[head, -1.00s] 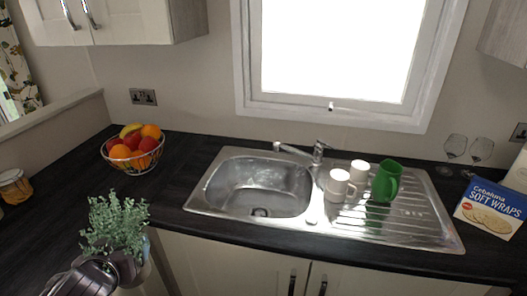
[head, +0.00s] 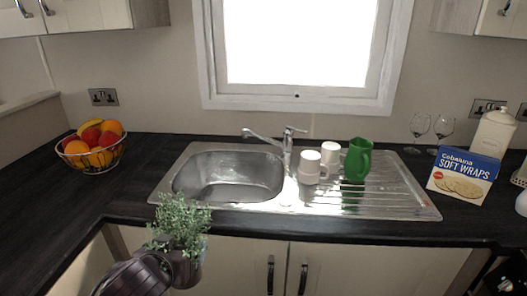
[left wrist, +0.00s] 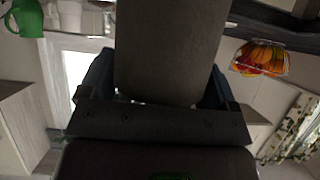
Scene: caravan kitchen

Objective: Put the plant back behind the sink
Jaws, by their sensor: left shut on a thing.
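The plant (head: 180,224) has bushy grey-green leaves and a dark pot (head: 190,270). My right gripper is not in view.
White mugs (head: 310,168) and a green jug (head: 357,160) stand on the drainer. A fruit bowl (head: 92,150) is at left; a wraps box (head: 463,175) and wine glasses (head: 420,125) are at right. A strip of counter behind the sink, under the window (head: 297,45), is clear.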

